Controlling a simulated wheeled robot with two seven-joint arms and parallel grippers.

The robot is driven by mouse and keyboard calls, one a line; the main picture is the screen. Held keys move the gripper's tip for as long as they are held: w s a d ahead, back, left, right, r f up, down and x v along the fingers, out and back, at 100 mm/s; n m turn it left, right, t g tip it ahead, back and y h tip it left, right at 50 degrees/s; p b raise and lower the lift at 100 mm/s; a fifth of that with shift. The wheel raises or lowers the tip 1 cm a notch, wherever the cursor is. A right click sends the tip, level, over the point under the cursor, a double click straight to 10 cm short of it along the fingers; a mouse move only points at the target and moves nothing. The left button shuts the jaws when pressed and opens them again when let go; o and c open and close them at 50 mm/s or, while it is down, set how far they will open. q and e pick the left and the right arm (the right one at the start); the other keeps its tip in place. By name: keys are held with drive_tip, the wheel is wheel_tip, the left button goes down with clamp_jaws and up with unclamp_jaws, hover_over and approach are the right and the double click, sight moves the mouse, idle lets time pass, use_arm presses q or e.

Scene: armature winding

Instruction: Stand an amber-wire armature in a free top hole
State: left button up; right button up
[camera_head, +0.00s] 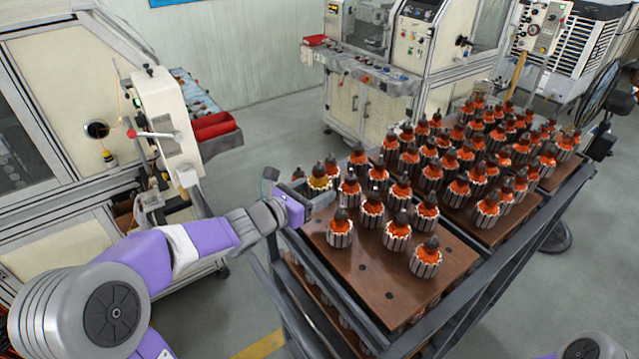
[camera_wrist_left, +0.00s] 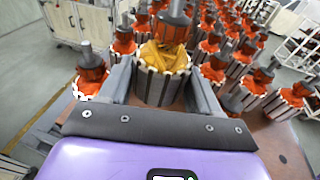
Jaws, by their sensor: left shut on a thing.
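An amber-wire armature (camera_head: 320,179) is at the left edge of the nearest brown board (camera_head: 372,262), among orange-wire armatures. My left gripper (camera_head: 312,200) reaches it from the left. In the left wrist view the amber-wire armature (camera_wrist_left: 163,66) stands roughly upright between the two fingers, which are shut on its slotted core. Its lower end is hidden, so I cannot tell whether it touches the board. Bare holes (camera_head: 362,267) show in the board's near left part, and one hole (camera_wrist_left: 282,158) shows at the lower right of the wrist view. My right gripper is not in view.
Several orange-wire armatures (camera_head: 341,228) stand close around the held one and across the boards behind. The dark cart frame (camera_head: 470,285) borders the boards, with more armatures on a lower level. A winding machine (camera_head: 165,120) with red bins (camera_head: 212,127) stands at left.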

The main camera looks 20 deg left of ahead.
sight(313, 226)
use_arm(q)
drive_tip(key=shift+s+f+b, duration=0.3)
drive_tip(key=shift+w+f+b, duration=0.2)
drive_tip(key=shift+f+b, duration=1)
drive_tip(key=shift+f, duration=0.55)
drive_tip(key=shift+s, duration=0.1)
drive_tip(key=shift+f+b, duration=1.2)
drive_tip(key=shift+b, duration=0.35)
idle(0.3)
drive_tip(key=o, duration=1.5)
drive_tip(key=shift+o, duration=0.4)
drive_tip(key=shift+s+f, duration=0.1)
drive_tip(key=shift+f, duration=0.1)
drive_tip(key=v, duration=0.7)
drive_tip(key=shift+s+a+r, duration=0.2)
drive_tip(key=shift+r, duration=0.05)
